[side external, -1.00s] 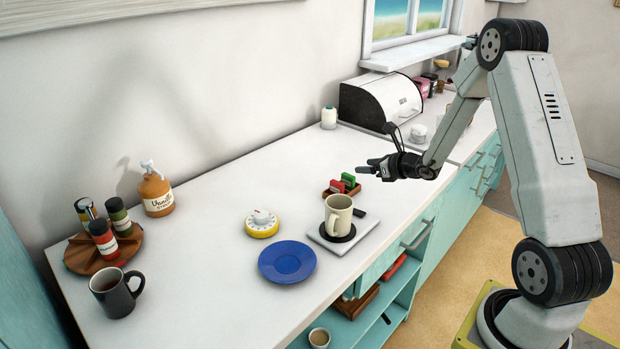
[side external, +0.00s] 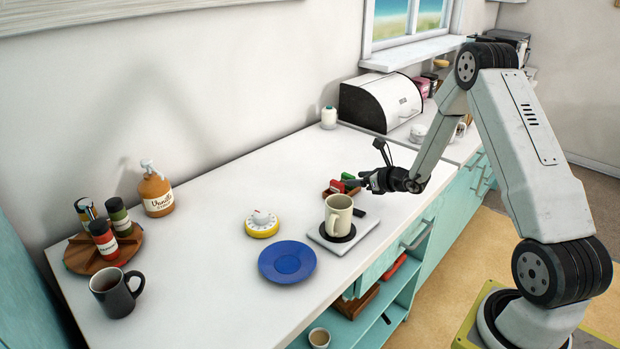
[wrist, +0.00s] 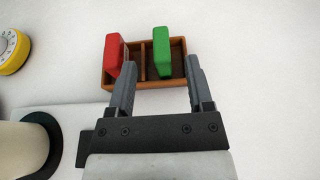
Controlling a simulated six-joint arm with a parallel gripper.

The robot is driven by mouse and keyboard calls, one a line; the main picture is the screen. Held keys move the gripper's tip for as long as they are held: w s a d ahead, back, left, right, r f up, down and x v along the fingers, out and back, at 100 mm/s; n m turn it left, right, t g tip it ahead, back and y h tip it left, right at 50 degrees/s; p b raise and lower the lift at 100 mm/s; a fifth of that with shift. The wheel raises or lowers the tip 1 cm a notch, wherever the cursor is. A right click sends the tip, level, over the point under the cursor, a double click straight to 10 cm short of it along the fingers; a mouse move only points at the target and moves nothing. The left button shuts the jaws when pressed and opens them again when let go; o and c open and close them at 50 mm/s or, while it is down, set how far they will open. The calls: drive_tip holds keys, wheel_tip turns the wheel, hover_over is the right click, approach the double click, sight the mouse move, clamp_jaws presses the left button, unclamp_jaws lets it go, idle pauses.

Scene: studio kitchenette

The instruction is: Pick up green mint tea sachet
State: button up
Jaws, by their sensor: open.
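The green mint tea sachet (wrist: 162,53) stands upright in the right compartment of a small wooden box (wrist: 150,82) in the wrist view. In the side external view the green sachet (side external: 347,177) is small and partly hidden by my gripper. My gripper (wrist: 158,75) is open, its two fingers reaching over the near edge of the box. The green sachet lies ahead of and between the fingertips, close to the right one. A red sachet (wrist: 113,54) stands in the left compartment, close to the left fingertip. I cannot tell whether the fingers touch either sachet.
A cream mug (side external: 339,214) stands on a black disc on a pale board (side external: 318,240) just in front of the box. A yellow timer (side external: 262,224) and a blue plate (side external: 287,262) are to the left. The white counter behind the box is clear.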

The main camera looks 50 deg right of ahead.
sight(342, 178)
drive_tip(key=shift+w, duration=0.15)
drive_tip(key=shift+x, duration=2.5)
drive_tip(key=shift+d+f, duration=0.1)
clamp_jaws()
